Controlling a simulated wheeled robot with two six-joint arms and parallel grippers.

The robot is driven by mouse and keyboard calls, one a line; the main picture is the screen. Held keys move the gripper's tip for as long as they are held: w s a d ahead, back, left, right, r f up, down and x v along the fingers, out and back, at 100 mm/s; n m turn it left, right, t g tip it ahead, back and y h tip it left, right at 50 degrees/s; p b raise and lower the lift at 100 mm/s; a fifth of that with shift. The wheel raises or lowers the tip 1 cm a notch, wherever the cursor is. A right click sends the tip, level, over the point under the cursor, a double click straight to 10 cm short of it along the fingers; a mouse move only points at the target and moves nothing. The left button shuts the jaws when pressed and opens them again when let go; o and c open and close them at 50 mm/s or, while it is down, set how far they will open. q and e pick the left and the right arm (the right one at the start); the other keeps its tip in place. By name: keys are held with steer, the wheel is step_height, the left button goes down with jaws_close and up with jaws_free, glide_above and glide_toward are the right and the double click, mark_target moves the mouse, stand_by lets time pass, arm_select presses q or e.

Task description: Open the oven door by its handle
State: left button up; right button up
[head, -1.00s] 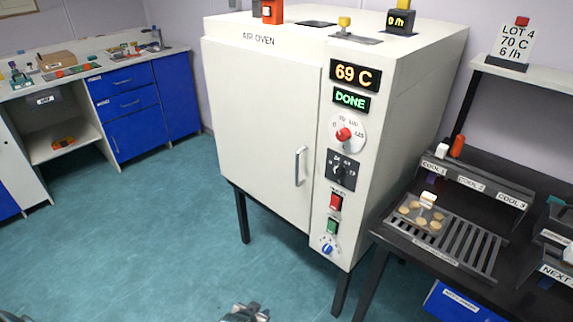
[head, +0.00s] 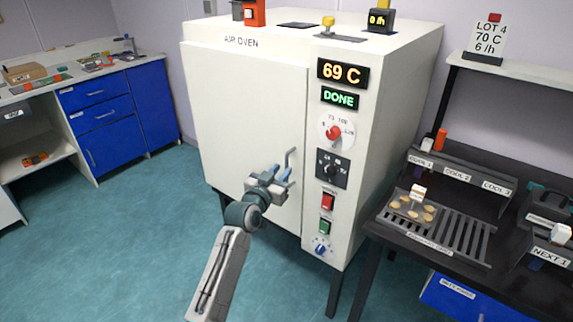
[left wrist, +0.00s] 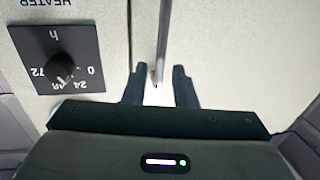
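The air oven's white door (head: 240,120) is shut flush with the oven body. Its grey bar handle (head: 289,157) stands upright at the door's right edge, partly hidden by my gripper. My left gripper (head: 283,175) is in front of the door at the lower part of the handle. In the left wrist view, the handle (left wrist: 163,40) runs down between the two open fingers (left wrist: 158,84), with a gap on each side. My right gripper is in neither view.
The oven's control panel, with a timer dial (head: 332,169) and a red switch (head: 327,202), is just right of the handle. A black bench (head: 375,228) with a rack stands at the right. The teal floor (head: 150,250) left of the oven is clear.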

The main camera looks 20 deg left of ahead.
mark_target(286, 166)
arm_select(q)
steer(key=shift+w+d, duration=0.2)
steer(key=shift+w, duration=0.95)
steer(key=shift+w+d, duration=0.15)
steer(key=shift+w, duration=0.95)
jaws_close()
